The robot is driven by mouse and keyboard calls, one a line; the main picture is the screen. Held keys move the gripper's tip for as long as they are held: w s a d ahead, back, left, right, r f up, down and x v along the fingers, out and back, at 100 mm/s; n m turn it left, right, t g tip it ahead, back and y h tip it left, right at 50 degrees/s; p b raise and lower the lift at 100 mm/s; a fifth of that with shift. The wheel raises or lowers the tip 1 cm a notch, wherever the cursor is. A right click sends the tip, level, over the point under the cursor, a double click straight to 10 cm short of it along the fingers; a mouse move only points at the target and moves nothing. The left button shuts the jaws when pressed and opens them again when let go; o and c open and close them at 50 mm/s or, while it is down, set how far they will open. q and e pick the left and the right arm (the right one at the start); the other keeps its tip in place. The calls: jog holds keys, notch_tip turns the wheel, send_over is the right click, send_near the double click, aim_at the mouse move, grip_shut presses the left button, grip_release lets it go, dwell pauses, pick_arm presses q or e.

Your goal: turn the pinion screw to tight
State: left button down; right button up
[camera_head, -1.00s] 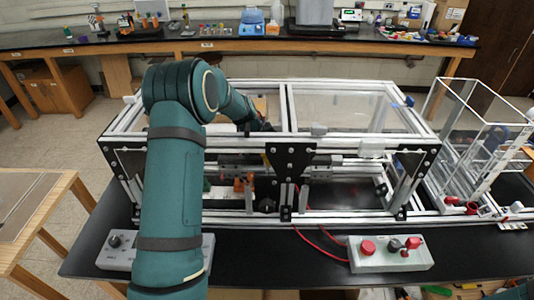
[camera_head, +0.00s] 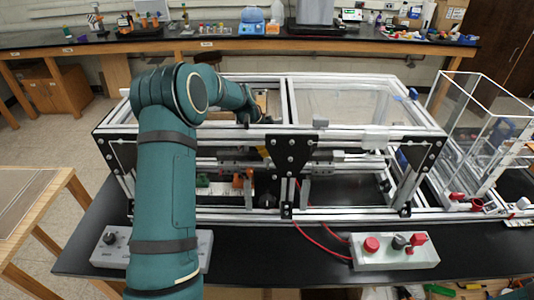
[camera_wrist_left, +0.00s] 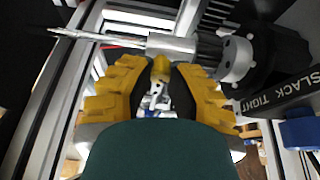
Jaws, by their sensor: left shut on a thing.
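In the left wrist view, the black fingertips of my left gripper (camera_wrist_left: 161,78) with yellow pads close on a small yellow piece (camera_wrist_left: 161,67), which looks like the pinion screw's head. It sits just under a short silver cylinder (camera_wrist_left: 171,46) on a metal rod. A black plate with the label "SLACK TIGHT" (camera_wrist_left: 284,92) is to the right. I cannot read the screw's setting. In the head view, my left arm reaches over the extrusion frame (camera_head: 350,133), and its gripper is mostly hidden behind the front rail. My right gripper does not show.
A control box (camera_head: 397,257) with red knobs and another grey box (camera_head: 110,250) stand on the black bench before the frame. Red cables run under the frame. A clear-walled box frame (camera_head: 482,110) stands at the right. A wooden table (camera_head: 50,215) is at the left.

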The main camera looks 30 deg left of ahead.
pick_arm(q)
jog(key=shift+f+m+g+b, duration=0.15)
jog(key=shift+m+g+b, duration=0.25)
jog(key=shift+m, duration=0.6)
jog(key=m+g, duration=0.1)
jog(key=m, duration=0.1)
jog(key=shift+w+m+h, duration=0.1)
jog(key=shift+m+h, duration=0.2)
jog(key=shift+h, duration=0.1)
jog(key=m+g, duration=0.1)
jog(key=m, duration=0.1)
jog(key=shift+m, duration=0.4)
jog(key=m+g+p, duration=0.1)
jog(key=m, duration=0.3)
jog(key=shift+g+p, duration=0.3)
jog(key=shift+p, duration=0.05)
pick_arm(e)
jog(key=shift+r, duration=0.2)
pick_arm(q)
jog(key=shift+m, duration=0.3)
jog(key=c, duration=0.8)
grip_release()
jog(key=shift+c, duration=0.2)
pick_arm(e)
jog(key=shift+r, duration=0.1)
pick_arm(q)
jog(key=v, duration=0.7)
jog(key=shift+w+r, duration=0.15)
jog(key=shift+r, duration=0.25)
